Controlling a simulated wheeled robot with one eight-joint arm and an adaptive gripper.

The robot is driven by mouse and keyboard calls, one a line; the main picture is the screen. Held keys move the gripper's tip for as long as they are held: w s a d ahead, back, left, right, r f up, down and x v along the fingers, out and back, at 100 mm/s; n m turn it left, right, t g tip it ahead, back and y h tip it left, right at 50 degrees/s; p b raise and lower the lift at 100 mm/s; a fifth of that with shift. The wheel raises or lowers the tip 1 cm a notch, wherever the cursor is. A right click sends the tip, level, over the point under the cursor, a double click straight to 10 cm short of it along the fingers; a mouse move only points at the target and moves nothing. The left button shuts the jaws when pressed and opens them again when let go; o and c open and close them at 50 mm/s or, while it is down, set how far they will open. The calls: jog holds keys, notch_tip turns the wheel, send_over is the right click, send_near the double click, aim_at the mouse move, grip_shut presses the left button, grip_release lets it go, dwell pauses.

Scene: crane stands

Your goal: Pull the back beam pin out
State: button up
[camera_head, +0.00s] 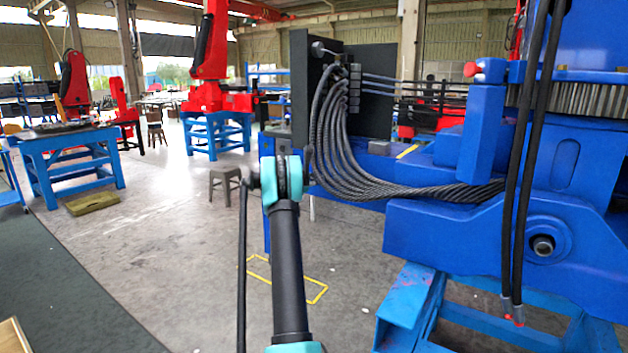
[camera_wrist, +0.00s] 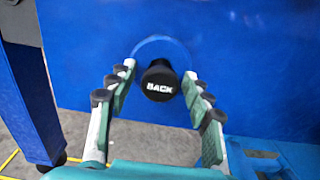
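The back beam pin shows in the wrist view as a round black knob (camera_wrist: 160,82) with "BACK" in white letters. It sits in a blue beam face (camera_wrist: 240,65), with a lighter blue ring around it. My gripper (camera_wrist: 158,84) is open, with its padded fingers on the left and right of the knob. A small gap shows between the knob and each finger, the right one very close. In the head view my arm reaches forward, and the gripper and this pin are hidden.
The blue crane (camera_head: 470,225) with black hoses (camera_head: 345,165) fills the right side. A stool (camera_head: 225,183) and a blue table (camera_head: 70,160) stand to the left. Red cranes (camera_head: 208,80) stand farther back. The grey floor (camera_head: 160,250) at left is mostly clear.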

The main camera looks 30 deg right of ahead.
aim_at(313, 178)
grip_shut()
jog(key=v, duration=0.4)
jog(key=shift+a, duration=0.2)
jog(key=shift+s+a+f, duration=0.1)
jog(key=shift+s+a, duration=0.05)
jog(key=shift+s, duration=0.05)
jog(key=shift+o, duration=0.9)
grip_release()
jog(key=shift+a, duration=0.15)
jog(key=shift+a, duration=0.1)
jog(key=v, duration=1.1)
jog(key=shift+s+a, duration=0.2)
jog(key=shift+a, duration=0.15)
